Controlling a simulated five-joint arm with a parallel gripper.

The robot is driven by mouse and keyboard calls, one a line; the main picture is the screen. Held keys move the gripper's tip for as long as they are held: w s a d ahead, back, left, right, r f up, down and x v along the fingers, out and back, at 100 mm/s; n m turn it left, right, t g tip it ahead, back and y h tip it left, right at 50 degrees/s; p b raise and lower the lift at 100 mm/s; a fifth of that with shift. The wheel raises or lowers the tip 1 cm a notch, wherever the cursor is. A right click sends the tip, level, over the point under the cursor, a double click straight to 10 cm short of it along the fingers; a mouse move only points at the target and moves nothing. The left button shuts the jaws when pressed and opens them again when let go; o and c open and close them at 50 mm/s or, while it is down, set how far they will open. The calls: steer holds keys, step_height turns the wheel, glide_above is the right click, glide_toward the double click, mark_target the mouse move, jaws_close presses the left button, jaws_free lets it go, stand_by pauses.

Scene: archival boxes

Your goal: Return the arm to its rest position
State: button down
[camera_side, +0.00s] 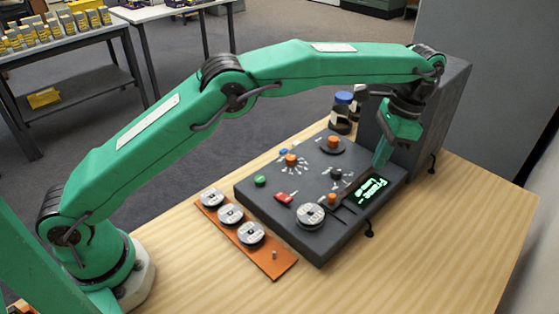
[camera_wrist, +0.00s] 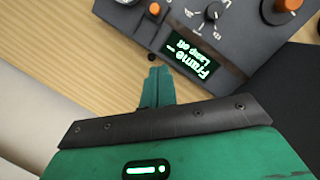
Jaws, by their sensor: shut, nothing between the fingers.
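My green arm stretches from its base at lower left, over the dark control box (camera_side: 330,240), to the right. My gripper (camera_side: 380,163) points down at the box's right end, beside the lit display (camera_side: 370,193). In the wrist view my gripper (camera_wrist: 157,72) has its fingers together with nothing between them. The display (camera_wrist: 190,48) there reads "Frame –" and "Lamp off". I cannot tell whether the fingertips touch the box.
An orange tray (camera_side: 283,270) with several metal discs lies left of the box. Another disc (camera_side: 310,216) sits on the box, among orange, green and red controls. Blue-lidded jars (camera_side: 343,112) stand behind. A tall grey block (camera_side: 450,100) stands right. The front tabletop (camera_side: 430,270) is clear.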

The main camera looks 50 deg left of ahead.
steer(key=shift+r, duration=0.1)
steer(key=s+a+r+n+t+h, duration=0.1)
steer(key=s+a+r+n+t, duration=0.1)
steer(key=s+a+r, duration=0.45)
steer(key=s+a+r+n+t+h, duration=0.15)
steer(key=s+a+r, duration=0.25)
steer(key=a+r, duration=0.4)
steer(key=s+a+f+n+t, duration=0.2)
steer(key=s+a, duration=0.3)
steer(key=s, duration=0.4)
steer(key=s+a+f+n+t+y, duration=0.1)
steer(key=s+a+f, duration=0.4)
steer(key=s, duration=0.5)
steer(key=shift+s+a+n+t, duration=0.25)
steer(key=shift+a+n+t, duration=0.5)
steer(key=shift+n, duration=0.5)
